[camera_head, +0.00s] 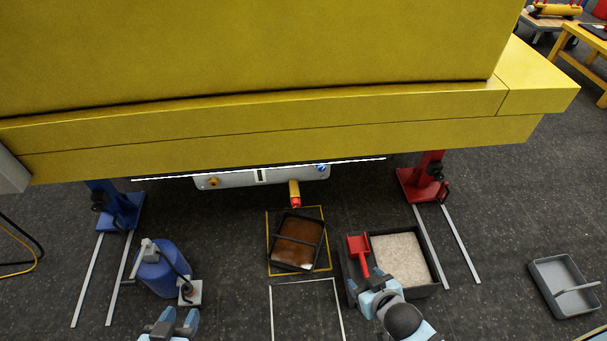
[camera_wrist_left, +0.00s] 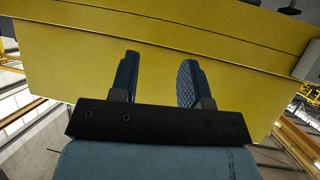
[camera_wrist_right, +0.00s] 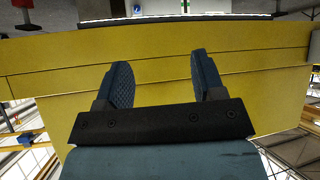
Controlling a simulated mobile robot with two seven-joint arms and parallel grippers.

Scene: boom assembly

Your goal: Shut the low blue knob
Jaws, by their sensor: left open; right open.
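The blue knob (camera_head: 322,168) is small and sits at the right end of a white panel (camera_head: 240,178) under the yellow boom. Its turn position is too small to tell. A small blue spot, perhaps the same knob, shows at the top of the right wrist view. My left gripper (camera_head: 180,320) is open and empty at the bottom of the head view, well below and left of the panel. My right gripper (camera_head: 368,281) is open and empty, below and right of the knob, in front of a bin. Both wrist views show fingers apart against yellow.
An orange knob (camera_head: 213,183) sits at the panel's left. A yellow spout with a red end (camera_head: 295,199) hangs above a tray of brown liquid (camera_head: 316,268). A blue jug (camera_head: 163,270), a red scoop (camera_head: 358,245) and a bin of pale granules (camera_head: 437,287) stand on the floor.

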